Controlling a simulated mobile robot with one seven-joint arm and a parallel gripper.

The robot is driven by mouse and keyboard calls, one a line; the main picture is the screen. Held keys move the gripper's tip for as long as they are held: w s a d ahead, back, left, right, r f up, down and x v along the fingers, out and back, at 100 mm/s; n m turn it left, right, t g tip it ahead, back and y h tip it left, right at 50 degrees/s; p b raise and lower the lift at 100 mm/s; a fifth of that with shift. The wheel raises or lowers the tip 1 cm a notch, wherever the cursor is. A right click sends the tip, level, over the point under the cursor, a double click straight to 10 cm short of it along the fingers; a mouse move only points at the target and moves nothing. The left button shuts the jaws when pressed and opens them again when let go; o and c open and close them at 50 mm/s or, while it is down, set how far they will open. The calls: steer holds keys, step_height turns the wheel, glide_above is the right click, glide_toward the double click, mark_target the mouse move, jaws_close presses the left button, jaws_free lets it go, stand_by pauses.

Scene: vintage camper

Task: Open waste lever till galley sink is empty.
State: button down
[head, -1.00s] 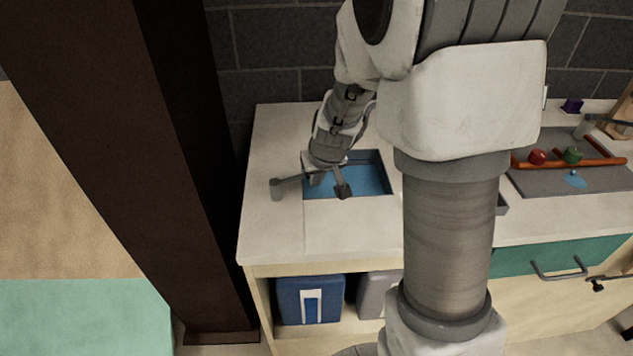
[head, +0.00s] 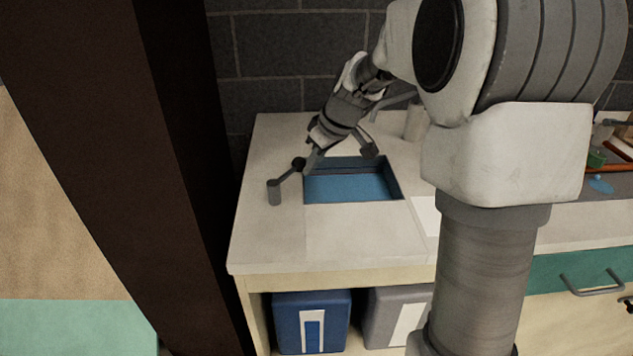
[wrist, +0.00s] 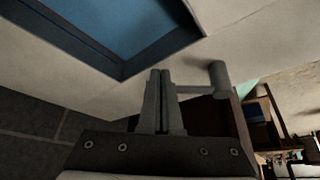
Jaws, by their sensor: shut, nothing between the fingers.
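The galley sink (head: 392,178) is a rectangular basin in the white counter, with blue water (head: 350,188) in it. The water also shows in the wrist view (wrist: 125,22). The grey waste lever (head: 274,192) stands at the sink's left, its arm slanting back and right to a dark end. In the wrist view the lever's round post (wrist: 218,82) is right of my fingers, its arm running to them. My gripper (head: 309,163) is shut and empty at the lever arm's end, over the sink's back left corner. Its fingers (wrist: 162,76) are together; contact is unclear.
A blue container (head: 288,318) and a grey container (head: 378,318) stand on the shelf below. A pale cup (head: 416,124) stands behind the sink. A dark post (head: 185,150) rises left of the counter. The counter front (head: 330,238) is clear.

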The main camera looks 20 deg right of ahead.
steer(key=w+n, duration=0.1)
steer(key=w+a+n+g+y, duration=0.1)
steer(key=w+n, duration=0.1)
steer(key=n, duration=0.1)
steer(key=shift+w+a+r+g+p, duration=0.1)
steer(key=shift+a+g+p, duration=0.2)
steer(key=shift+a+p, duration=0.1)
steer(key=shift+w+a+n+g+y+p, duration=0.25)
steer(key=shift+w+a+n+p, duration=0.15)
steer(key=shift+n, duration=0.35)
steer(key=shift+w+a+n+g+y+p, duration=0.15)
steer(key=shift+w+a+n+g, duration=0.25)
steer(key=shift+n, duration=0.35)
steer(key=shift+s+a, duration=0.1)
